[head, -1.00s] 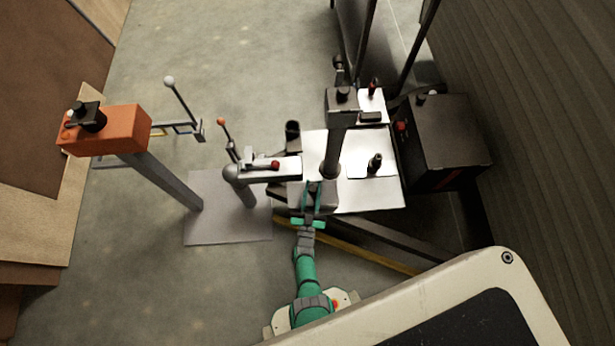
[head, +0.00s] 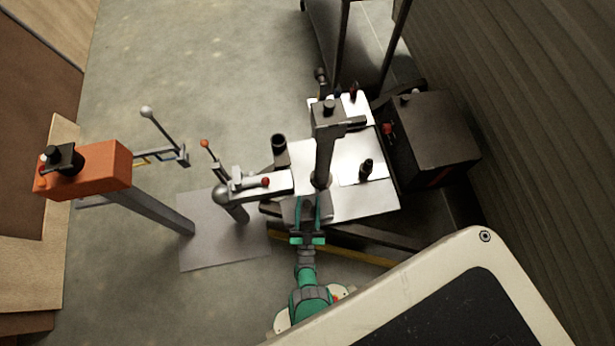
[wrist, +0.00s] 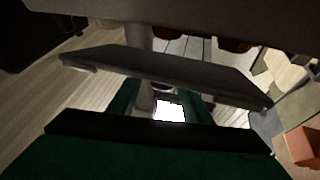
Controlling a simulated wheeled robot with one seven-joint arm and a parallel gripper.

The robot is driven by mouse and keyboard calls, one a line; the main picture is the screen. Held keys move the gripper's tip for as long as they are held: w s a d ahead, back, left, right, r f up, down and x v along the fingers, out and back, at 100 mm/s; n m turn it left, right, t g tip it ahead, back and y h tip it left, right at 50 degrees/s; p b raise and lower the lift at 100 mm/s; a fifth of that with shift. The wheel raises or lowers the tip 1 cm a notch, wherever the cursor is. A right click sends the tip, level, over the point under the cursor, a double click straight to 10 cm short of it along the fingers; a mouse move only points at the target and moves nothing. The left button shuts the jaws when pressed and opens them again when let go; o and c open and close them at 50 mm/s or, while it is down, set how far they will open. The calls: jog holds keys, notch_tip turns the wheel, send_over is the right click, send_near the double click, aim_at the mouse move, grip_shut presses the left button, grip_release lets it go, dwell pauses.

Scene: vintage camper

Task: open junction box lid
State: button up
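The junction box appears to be the small grey box (head: 289,211) at the near edge of the white panel, beside the grey post. My gripper (head: 307,213) is at it, and its green fingers partly hide it. In the wrist view a flat grey plate (wrist: 160,68), probably the lid, lies tilted across the picture. My two green fingers (wrist: 163,100) stand apart with a gap between them and run behind the plate. Their tips are hidden, and I cannot tell whether they touch it. Nothing is seen clamped between them.
The white panel (head: 352,205) bears a grey post (head: 324,150) and a black knob (head: 366,170). A dark box (head: 432,138) stands to the right. A grey arm with a red knob (head: 265,181) is close at left. An orange box on a post (head: 95,168) stands farther left, with open floor behind.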

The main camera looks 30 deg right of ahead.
jog(key=shift+a, duration=0.1)
jog(key=shift+v, duration=0.8)
jog(key=s+a, duration=0.5)
jog(key=s, duration=0.5)
jog(key=shift+a, duration=0.35)
jog(key=shift+s, duration=0.1)
